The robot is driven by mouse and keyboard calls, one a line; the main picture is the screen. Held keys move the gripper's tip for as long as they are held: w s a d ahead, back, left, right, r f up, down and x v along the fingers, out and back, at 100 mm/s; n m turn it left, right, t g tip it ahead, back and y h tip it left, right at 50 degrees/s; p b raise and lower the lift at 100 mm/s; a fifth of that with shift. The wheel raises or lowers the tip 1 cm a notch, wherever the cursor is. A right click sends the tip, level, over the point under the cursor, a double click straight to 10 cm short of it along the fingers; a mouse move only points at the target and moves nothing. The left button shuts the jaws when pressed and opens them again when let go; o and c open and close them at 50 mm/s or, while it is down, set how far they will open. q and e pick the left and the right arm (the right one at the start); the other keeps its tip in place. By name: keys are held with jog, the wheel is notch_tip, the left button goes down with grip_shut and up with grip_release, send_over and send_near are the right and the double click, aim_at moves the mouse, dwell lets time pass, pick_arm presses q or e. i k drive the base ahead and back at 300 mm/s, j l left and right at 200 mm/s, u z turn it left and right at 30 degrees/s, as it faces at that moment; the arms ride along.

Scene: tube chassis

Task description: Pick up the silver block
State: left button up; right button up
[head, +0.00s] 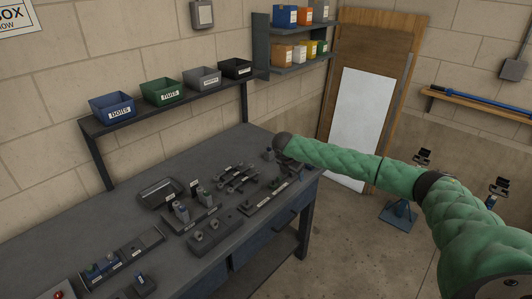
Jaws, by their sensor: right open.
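The workbench (90,208) holds several small grey parts, and I cannot tell for sure which is the silver block. Two small upright silver-grey pieces, one in front (182,213) and one behind it (202,198), stand on a dark holder near the bench's middle. My green right arm comes in from the right, and its dark wrist end is above the bench's far right corner. My right gripper (269,155) is small and partly hidden there, open, to the right of and apart from these pieces. My left gripper is not in view.
A shallow tray (160,193), a row of dark fixtures (236,178) and a front holder (213,234) crowd the bench. A wall shelf (146,115) with several bins (113,107) runs above its back.

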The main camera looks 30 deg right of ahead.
aim_at(268, 156)
jog(key=i, duration=0.85)
